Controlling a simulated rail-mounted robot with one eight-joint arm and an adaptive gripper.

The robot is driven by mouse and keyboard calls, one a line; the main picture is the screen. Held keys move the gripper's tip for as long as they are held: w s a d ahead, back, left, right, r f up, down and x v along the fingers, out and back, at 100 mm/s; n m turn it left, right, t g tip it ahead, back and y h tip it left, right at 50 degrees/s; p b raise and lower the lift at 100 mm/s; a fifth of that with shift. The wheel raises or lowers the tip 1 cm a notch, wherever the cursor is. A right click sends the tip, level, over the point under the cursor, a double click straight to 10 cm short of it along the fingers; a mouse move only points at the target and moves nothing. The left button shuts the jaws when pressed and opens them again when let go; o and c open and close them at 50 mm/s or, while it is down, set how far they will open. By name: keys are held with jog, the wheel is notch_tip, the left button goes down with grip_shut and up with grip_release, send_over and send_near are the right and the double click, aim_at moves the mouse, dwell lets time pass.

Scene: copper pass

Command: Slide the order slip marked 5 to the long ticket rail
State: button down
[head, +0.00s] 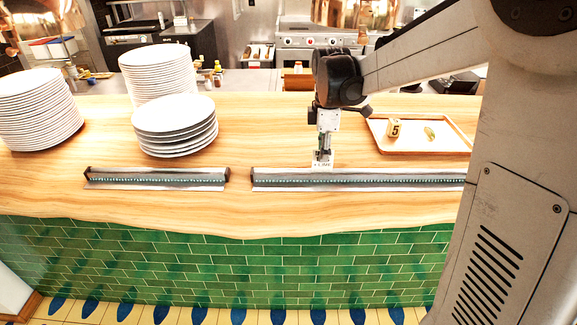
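My gripper (323,157) points down at the long rail's back edge. A small white card (322,165) with dark print shows right at its fingertips; the print is too small to read surely, and I cannot tell whether the fingers hold it. The only clear 5 is on a small tan marker (394,129) on the tray at right. No slip is clearly readable as 5.
A wooden tray (455,151) at right also holds a small yellowish item (430,134). Plate stacks stand at left (38,108), back (158,75) and nearer the short rail (175,127). The counter between the plates and my gripper is clear.

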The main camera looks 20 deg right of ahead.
jog(key=shift+s+d, duration=0.25)
jog(key=shift+d, duration=0.5)
jog(key=shift+s+d, duration=0.2)
jog(key=shift+d, duration=0.55)
jog(key=shift+s+d, duration=0.25)
jog(key=shift+d, duration=0.5)
jog(key=shift+s+d+b, duration=0.1)
jog(key=shift+s+d, duration=0.25)
jog(key=shift+d, duration=0.75)
jog(key=shift+s+d+b, duration=0.15)
jog(key=shift+s+d, duration=0.2)
jog(key=shift+d, duration=0.8)
jog(key=shift+s+d+b, duration=0.1)
jog(key=shift+s+d, duration=0.25)
jog(key=shift+d, duration=0.75)
jog(key=shift+d, duration=0.1)
jog(key=shift+s+d, duration=0.35)
jog(key=shift+d, duration=0.75)
jog(key=shift+s+d, duration=0.35)
jog(key=shift+d, duration=0.7)
jog(key=shift+s+d, duration=0.35)
jog(key=shift+d, duration=0.75)
jog(key=shift+d, duration=0.15)
